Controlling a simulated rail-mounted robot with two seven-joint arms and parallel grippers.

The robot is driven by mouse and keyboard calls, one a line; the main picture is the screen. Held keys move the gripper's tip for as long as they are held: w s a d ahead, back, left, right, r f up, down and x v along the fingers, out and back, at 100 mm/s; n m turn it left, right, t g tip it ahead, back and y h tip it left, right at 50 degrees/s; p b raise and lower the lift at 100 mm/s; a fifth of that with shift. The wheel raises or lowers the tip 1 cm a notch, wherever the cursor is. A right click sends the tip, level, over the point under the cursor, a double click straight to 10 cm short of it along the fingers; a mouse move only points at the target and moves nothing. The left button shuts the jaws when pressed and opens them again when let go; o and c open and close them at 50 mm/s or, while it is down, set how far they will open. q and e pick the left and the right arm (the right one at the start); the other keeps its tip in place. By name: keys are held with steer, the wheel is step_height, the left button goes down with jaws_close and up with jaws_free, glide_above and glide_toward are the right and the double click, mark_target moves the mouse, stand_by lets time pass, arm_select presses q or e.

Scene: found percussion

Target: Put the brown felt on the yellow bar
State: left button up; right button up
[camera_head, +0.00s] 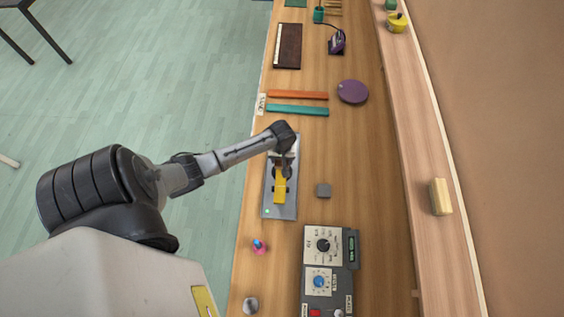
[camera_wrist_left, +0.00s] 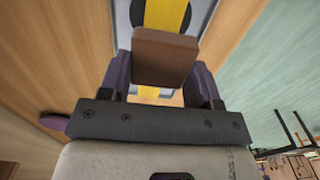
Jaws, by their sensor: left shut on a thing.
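The yellow bar (camera_head: 280,195) lies over a grey metal plate (camera_head: 270,211) on the wooden bench. It also shows at the top of the left wrist view (camera_wrist_left: 158,12), with a dark round support under it. My left gripper (camera_head: 284,166) is over the far part of the bar, pointing down. In the left wrist view its purple fingers (camera_wrist_left: 166,82) are shut on the brown felt (camera_wrist_left: 163,58), a small block. The felt is in front of the bar in that view; I cannot tell if they touch. The felt is hidden in the head view. My right gripper is out of view.
A control box with dials (camera_head: 325,265) stands nearer. Orange (camera_head: 298,95) and teal (camera_head: 297,110) bars and a purple disc (camera_head: 352,91) lie beyond. A yellow block (camera_head: 440,197) is on the right ledge.

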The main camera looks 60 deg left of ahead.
arm_select(q)
steer(key=shift+a+f, duration=0.1)
steer(key=shift+f, duration=1.95)
steer(key=shift+f, duration=0.1)
steer(key=o, duration=0.9)
